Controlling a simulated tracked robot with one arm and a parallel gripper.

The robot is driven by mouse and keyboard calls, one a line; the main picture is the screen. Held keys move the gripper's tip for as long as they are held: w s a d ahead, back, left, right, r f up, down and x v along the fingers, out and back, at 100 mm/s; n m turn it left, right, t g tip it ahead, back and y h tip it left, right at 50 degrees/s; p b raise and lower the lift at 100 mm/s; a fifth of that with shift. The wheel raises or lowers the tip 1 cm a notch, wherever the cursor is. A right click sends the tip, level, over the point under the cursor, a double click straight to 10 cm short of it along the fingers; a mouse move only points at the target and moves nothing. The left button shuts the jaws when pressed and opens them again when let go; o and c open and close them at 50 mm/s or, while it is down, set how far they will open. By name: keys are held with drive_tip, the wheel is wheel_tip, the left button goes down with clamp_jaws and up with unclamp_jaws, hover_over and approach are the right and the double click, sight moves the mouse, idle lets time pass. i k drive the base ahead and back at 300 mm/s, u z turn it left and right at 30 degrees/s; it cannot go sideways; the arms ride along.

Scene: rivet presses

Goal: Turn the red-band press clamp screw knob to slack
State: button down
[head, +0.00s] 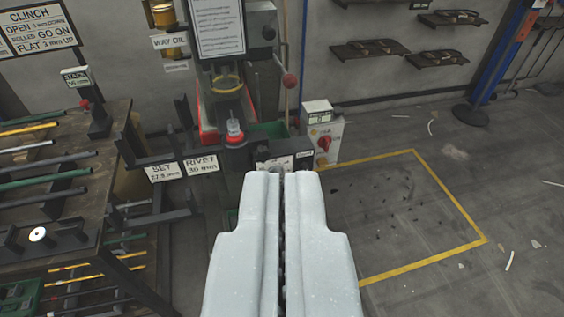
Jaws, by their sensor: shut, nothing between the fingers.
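A press (213,108) with a red side panel stands against the wall, left of the picture's middle. A round red-ringed part (235,134) with a pale top sits low on its front. A red ball-ended lever (290,80) sticks out at its right. I cannot tell which part is the clamp screw knob. My gripper (283,173) is shut and empty. In the picture its tips lie below and right of the red-ringed part, and it hides some of the floor and perhaps the press's lower parts.
A pale box with a red rotary switch (324,143) stands right of the press. Label plates reading SET and RIVET (200,163) hang on a dark bar. A rod rack (60,160) fills the left. The yellow-outlined floor (400,215) at right is mostly clear.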

sight(262, 154)
drive_tip(key=u, duration=2.1)
drive_tip(key=k, duration=1.25)
drive_tip(key=z, duration=1.1)
drive_tip(key=i, duration=1)
drive_tip(key=u, duration=0.05)
